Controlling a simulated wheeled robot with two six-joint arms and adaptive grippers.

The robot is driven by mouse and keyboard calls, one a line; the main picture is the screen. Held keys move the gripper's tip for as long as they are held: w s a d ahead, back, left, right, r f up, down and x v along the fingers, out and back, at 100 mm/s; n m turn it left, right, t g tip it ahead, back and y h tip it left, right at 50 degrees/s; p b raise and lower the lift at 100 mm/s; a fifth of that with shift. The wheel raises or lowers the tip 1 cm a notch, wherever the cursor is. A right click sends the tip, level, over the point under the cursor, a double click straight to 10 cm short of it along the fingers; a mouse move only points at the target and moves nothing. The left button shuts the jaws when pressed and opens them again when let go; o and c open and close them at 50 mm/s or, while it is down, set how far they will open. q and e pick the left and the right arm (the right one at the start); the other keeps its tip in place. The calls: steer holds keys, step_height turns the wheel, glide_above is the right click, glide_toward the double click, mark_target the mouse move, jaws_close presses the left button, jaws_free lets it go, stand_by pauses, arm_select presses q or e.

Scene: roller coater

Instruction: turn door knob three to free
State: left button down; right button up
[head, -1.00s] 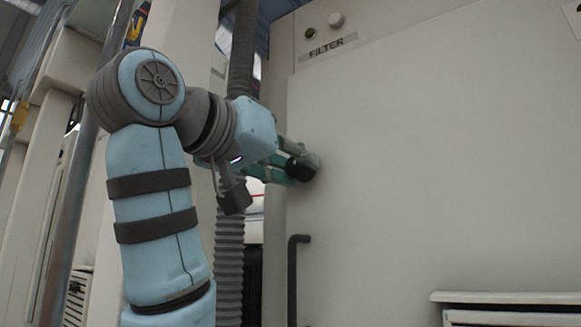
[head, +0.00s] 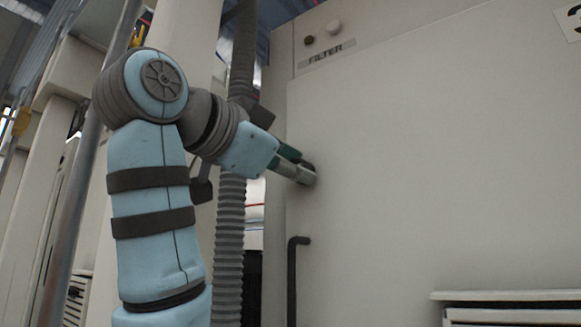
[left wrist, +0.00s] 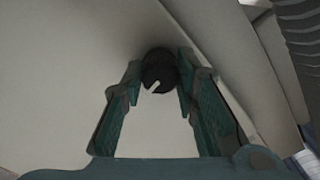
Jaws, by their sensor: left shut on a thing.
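A round black door knob (left wrist: 158,70) with a pale pointer mark sits on the cabinet door, at the top middle of the left wrist view. My left gripper (left wrist: 157,75) has its two green fingers on either side of the knob and is shut on it. In the head view my left gripper (head: 306,170) meets the door near its left edge and hides most of the knob. My right gripper is not in view.
The large cream cabinet door (head: 430,170) fills the right side. A dark bar handle (head: 293,280) is below the gripper. A FILTER label (head: 327,53) is above. A ribbed grey hose (head: 229,250) hangs behind my arm.

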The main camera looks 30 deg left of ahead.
arm_select(q)
steer(key=shift+m, duration=0.9)
steer(key=c, duration=1.3)
jaws_free()
steer(key=shift+o, duration=0.3)
steer(key=shift+w, duration=0.1)
